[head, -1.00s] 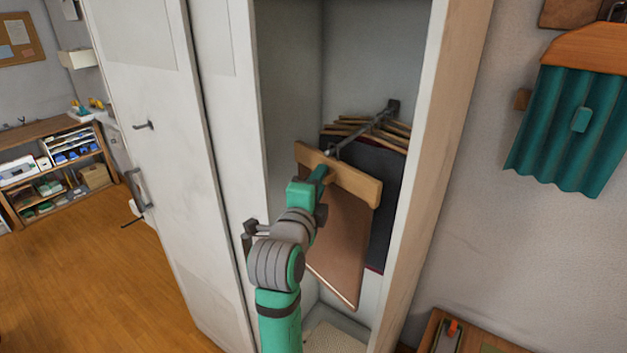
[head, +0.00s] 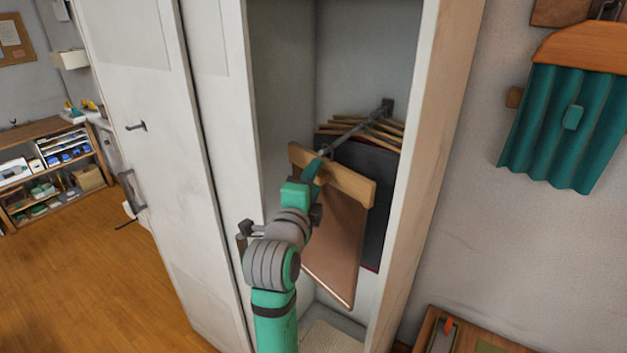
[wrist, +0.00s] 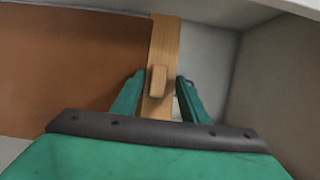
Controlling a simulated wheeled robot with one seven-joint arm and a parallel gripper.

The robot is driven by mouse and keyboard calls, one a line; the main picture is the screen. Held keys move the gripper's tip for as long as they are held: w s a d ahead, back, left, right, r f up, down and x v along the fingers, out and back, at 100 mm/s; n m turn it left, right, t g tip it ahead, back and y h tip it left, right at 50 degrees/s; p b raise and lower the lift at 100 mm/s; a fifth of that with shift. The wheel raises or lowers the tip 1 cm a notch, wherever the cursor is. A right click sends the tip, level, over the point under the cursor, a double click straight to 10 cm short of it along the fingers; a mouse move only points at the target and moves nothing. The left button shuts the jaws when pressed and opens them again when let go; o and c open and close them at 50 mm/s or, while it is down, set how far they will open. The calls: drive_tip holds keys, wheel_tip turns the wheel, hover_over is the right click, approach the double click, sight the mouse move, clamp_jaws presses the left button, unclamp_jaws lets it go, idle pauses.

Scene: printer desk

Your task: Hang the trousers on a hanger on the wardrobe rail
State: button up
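Brown trousers (head: 335,240) hang from a light wooden hanger (head: 350,184) inside the open wardrobe, at the front end of the dark metal rail (head: 350,137). The hanger tilts down to the right in the head view. Its hook is not clear, so I cannot tell whether it sits over the rail. My gripper (head: 318,170) is at the hanger's near face. In the wrist view, its green fingers (wrist: 160,88) stand apart on either side of a small wooden block on the hanger bar (wrist: 163,45), with gaps showing. The trousers (wrist: 75,65) fill the left there.
Several wooden hangers (head: 382,128) with a dark garment (head: 368,200) hang further back on the rail. White wardrobe doors (head: 150,90) stand on the left and a wooden side edge (head: 425,170) on the right. A teal garment (head: 555,125) hangs on the right wall.

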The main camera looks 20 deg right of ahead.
drive_tip(key=shift+f, duration=0.1)
drive_tip(key=v, duration=1)
drive_tip(key=s+a+f+n+y, duration=0.25)
drive_tip(key=s+f+n, duration=0.2)
drive_tip(key=f, duration=0.45)
drive_tip(key=s+a+f+n+t+y, duration=0.1)
drive_tip(key=s+a+f+n+y, duration=0.2)
drive_tip(key=f+n, duration=0.5)
drive_tip(key=s+a+f+n+y, duration=0.1)
drive_tip(key=s+a+f+n, duration=0.25)
drive_tip(key=f, duration=0.75)
drive_tip(key=s+a+f+n+y, duration=0.1)
drive_tip(key=s+a+f+n, duration=0.1)
drive_tip(key=s, duration=0.7)
drive_tip(key=s+a+f+n+y, duration=0.1)
drive_tip(key=s+f+n, duration=0.3)
drive_tip(key=s, duration=0.5)
drive_tip(key=s+a+f+n+y, duration=0.1)
drive_tip(key=s+a+f+n, duration=0.1)
drive_tip(key=s, duration=0.8)
drive_tip(key=shift+a+f+n+g, duration=0.3)
drive_tip(key=shift+a+f+n, duration=0.1)
drive_tip(key=shift+a, duration=0.1)
drive_tip(key=shift+y, duration=0.25)
drive_tip(key=shift+c, duration=1.1)
